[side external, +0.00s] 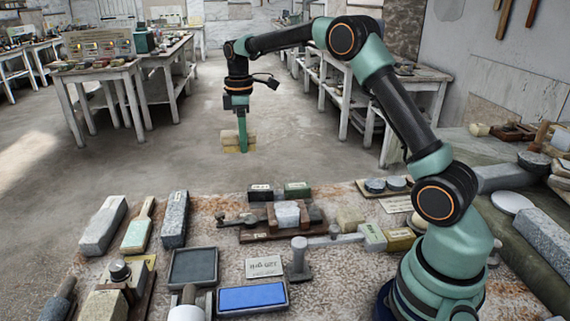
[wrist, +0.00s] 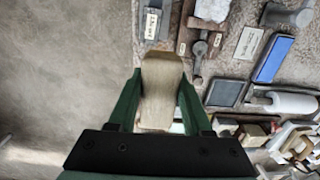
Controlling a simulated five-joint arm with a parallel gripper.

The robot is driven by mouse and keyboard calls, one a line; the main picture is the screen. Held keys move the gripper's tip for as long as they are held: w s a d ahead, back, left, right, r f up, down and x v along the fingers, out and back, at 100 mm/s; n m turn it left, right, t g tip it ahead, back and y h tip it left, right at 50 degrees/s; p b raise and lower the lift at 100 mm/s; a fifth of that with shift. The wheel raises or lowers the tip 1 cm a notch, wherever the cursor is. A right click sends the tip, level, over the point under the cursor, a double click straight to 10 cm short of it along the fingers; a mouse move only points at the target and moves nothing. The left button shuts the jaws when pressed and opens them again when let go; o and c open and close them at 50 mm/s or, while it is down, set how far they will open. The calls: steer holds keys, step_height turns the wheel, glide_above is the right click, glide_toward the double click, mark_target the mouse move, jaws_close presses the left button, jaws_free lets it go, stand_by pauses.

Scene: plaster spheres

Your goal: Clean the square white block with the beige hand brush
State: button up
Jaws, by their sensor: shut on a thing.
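The square white block (side external: 288,214) sits in a brown wooden holder (side external: 262,233) near the middle of the table. In the wrist view the white block (wrist: 212,9) is at the top edge, partly cut off. My gripper (side external: 242,133) points down and is shut on the beige hand brush (side external: 232,146), held in the air beyond the table's far edge, to the left of the block. In the wrist view the brush (wrist: 162,85) lies between the two green fingers of my gripper (wrist: 160,102). Its bristles cannot be made out clearly.
Several stones and tools lie around the block: a dark tray (side external: 193,267), a blue pad (side external: 252,297), a grey upright post (side external: 299,259) and small labelled boxes (side external: 297,189) behind it. Grey blocks (side external: 103,225) stand at the left. Open floor lies under the brush.

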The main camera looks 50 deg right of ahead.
glide_above(286, 206)
steer(key=s+d, duration=0.1)
steer(key=d, duration=0.1)
step_height(286, 206, down, 5)
steer(key=shift+s+a+f, duration=0.1)
steer(key=shift+s+f, duration=0.05)
steer(key=shift+f, duration=1.65)
steer(key=shift+s+a+f, duration=0.1)
steer(key=shift+f, duration=1.65)
steer(key=shift+f, duration=0.4)
steer(key=shift+w+a, duration=0.7)
steer(key=shift+w, duration=0.1)
steer(key=shift+s+d, duration=1.55)
steer(key=shift+w+a, duration=0.1)
